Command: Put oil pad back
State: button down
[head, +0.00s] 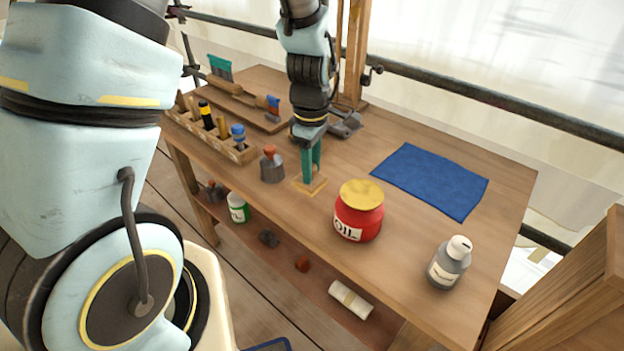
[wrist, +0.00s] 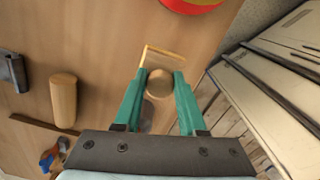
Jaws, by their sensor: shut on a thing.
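My gripper (head: 311,170) points straight down over the left front part of the workbench (head: 430,268). In the wrist view its green fingers (wrist: 160,88) are shut on a small round tan piece (wrist: 160,82), which I take to be the oil pad. The piece is between the fingertips, at or just above a yellow-edged square (wrist: 165,51) on the bench. The square also shows under the fingertips in the head view (head: 309,187). Whether the piece touches the bench I cannot tell. The red oil jar (head: 358,218), with a yellow top, stands right of the gripper.
A grey bottle with an orange top (head: 271,164) stands close left of my gripper. A tool rack (head: 243,153) is further left. A blue cloth (head: 430,180) lies at the back right and a grey bottle with a white cap (head: 450,263) stands front right.

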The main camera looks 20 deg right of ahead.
jog(key=shift+f+p, duration=0.5)
jog(key=shift+f, duration=1.65)
jog(key=shift+f, duration=0.15)
jog(key=shift+c, duration=2.4)
grip_release()
notch_tip(320, 180, up, 12)
jog(key=shift+a+r+b, duration=0.1)
jog(key=shift+r+b, duration=0.1)
jog(key=shift+b, duration=0.8)
jog(key=w+a+r+m+t, duration=0.1)
jog(key=a+m, duration=0.9)
jog(key=a, duration=1.5)
jog(key=shift+w+a+r+t, duration=0.25)
jog(key=shift+r+t, duration=0.05)
jog(key=shift+r, duration=0.4)
